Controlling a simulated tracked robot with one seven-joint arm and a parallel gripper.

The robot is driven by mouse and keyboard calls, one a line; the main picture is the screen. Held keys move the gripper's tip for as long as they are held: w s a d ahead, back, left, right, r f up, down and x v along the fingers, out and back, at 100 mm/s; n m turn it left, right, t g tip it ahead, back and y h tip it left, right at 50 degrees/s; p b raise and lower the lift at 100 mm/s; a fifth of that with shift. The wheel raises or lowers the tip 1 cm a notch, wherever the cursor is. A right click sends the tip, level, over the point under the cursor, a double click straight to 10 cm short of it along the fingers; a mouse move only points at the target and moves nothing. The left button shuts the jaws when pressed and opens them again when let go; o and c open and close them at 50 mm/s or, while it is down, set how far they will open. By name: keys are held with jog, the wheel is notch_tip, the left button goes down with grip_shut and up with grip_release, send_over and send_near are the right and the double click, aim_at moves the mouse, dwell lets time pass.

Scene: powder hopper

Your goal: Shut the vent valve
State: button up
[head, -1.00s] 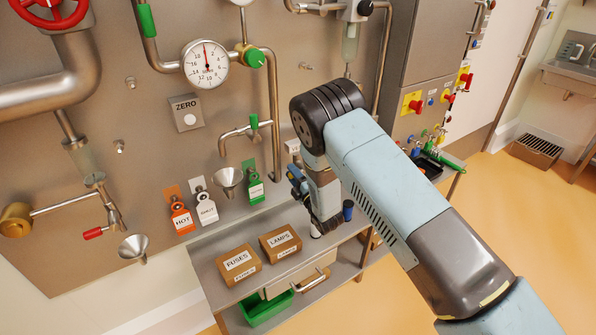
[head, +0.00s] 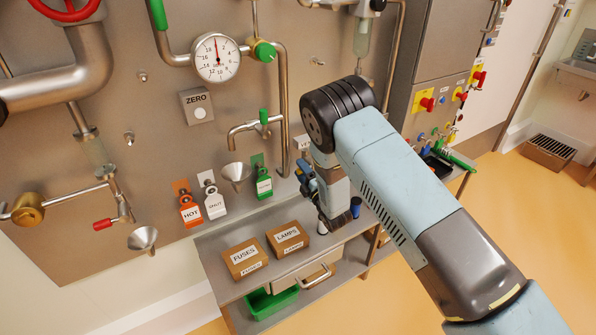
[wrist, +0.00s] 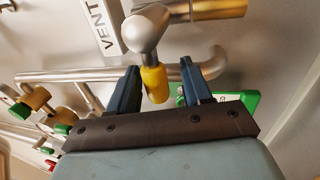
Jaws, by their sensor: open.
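The vent valve shows in the wrist view as a rounded metal hub (wrist: 147,32) with a yellow lever grip (wrist: 154,84), beside a white VENT label (wrist: 97,27). My gripper (wrist: 160,68) is open, with one dark blue finger on each side of the yellow grip. The grip stands between the fingers, with gaps visible on both sides; I cannot tell how deep it sits. In the head view my arm hides the valve, and only part of my gripper (head: 305,181) shows close to the steel panel.
A green tag (wrist: 245,102) hangs just beyond the right finger. A pipe (wrist: 75,76) runs behind the fingers. Below my wrist is a steel shelf (head: 222,283) with FUSES (head: 243,258) and LAMPS (head: 288,238) boxes. Open floor (head: 500,240) lies to the right.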

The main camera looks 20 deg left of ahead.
jog(key=v, duration=1.3)
jog(key=shift+s+d, duration=0.2)
jog(key=shift+d, duration=0.15)
jog(key=shift+f, duration=0.15)
jog(key=w+d+r+m+t+h, duration=0.1)
jog(key=w+d+r+m+h, duration=0.4)
jog(key=r, duration=0.3)
jog(key=w+d+r+m+t+h, duration=0.1)
jog(key=w+d+r+m+h, duration=0.2)
jog(key=w+r, duration=0.45)
jog(key=d+r+m+g+h, duration=0.1)
jog(key=d+r+m+h, duration=0.3)
jog(key=d+r+m, duration=0.7)
jog(key=s+d+r+m+g+h, duration=0.1)
jog(key=s+d+r+g+h, duration=0.1)
jog(key=s+d+r, duration=0.65)
jog(key=s+d+r+m+g+h, duration=0.1)
jog(key=s+d+r+m+g, duration=0.1)
jog(key=s+d, duration=0.3)
jog(key=s+d+r+m+g, duration=0.1)
jog(key=s+d+m, duration=0.3)
jog(key=s, duration=1)
jog(key=s+d+r+m+g+h, duration=0.1)
jog(key=s+d+r+m+g, duration=0.1)
jog(key=s+d, duration=0.4)
jog(key=s+r+m, duration=0.1)
jog(key=s+r, duration=0.1)
jog(key=s, duration=0.2)
jog(key=shift+d+g+h, duration=0.3)
jog(key=shift+d, duration=0.05)
